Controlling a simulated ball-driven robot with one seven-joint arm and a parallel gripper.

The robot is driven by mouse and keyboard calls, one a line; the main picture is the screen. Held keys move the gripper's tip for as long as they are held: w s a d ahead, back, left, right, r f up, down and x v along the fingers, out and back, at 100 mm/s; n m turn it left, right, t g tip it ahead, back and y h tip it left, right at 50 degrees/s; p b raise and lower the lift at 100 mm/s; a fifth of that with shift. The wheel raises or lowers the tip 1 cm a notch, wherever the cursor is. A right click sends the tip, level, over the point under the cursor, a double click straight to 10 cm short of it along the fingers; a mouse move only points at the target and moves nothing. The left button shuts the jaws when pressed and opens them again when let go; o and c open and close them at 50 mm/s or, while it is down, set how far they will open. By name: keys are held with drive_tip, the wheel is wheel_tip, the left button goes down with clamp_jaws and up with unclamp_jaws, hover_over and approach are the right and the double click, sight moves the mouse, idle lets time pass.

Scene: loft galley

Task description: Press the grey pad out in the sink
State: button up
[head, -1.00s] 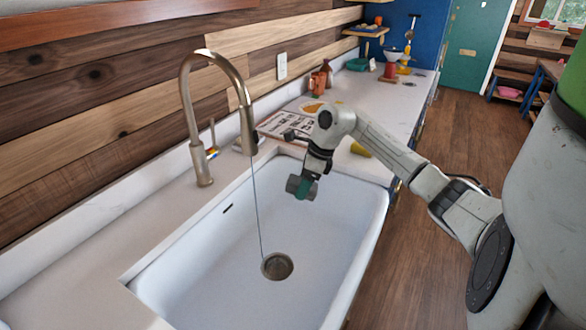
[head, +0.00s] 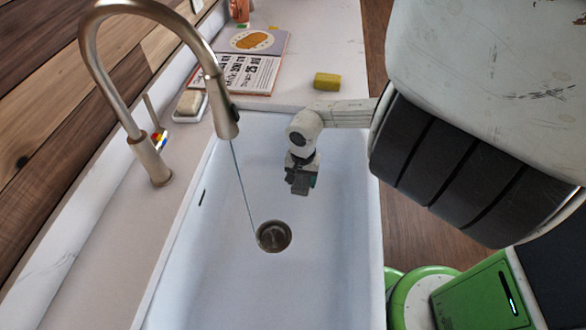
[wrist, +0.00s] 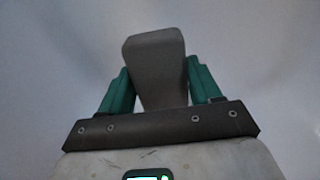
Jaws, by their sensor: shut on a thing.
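The grey pad (wrist: 155,62) is held between the two green fingers of my gripper (wrist: 150,85) in the wrist view. In the head view my gripper (head: 303,178) hangs over the white sink (head: 340,235), with the grey pad (head: 298,185) at its tip. The gripper is shut on the pad. In the picture it is above and right of the drain (head: 273,236). I cannot tell whether the pad touches the sink. The faucet (head: 155,165) stands at the left, and a thin stream runs from its spout to the drain.
A yellow sponge (head: 327,81) lies on the counter (head: 340,45) behind the sink. A soap bar (head: 190,103) on a dish is beside the faucet. An open magazine (head: 245,72) lies farther back. The sink basin around the drain is clear.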

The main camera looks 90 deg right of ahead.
sight(301, 201)
drive_tip(key=shift+f+b, duration=3.25)
drive_tip(key=shift+f, duration=0.95)
drive_tip(key=shift+a+f+b, duration=0.1)
drive_tip(key=shift+f+b, duration=0.4)
drive_tip(key=shift+f, duration=0.25)
drive_tip(key=shift+r+p, duration=4.15)
drive_tip(key=shift+r, duration=1)
wheel_tip(301, 201, down, 9)
drive_tip(key=b, duration=0.7)
drive_tip(key=shift+r, duration=0.1)
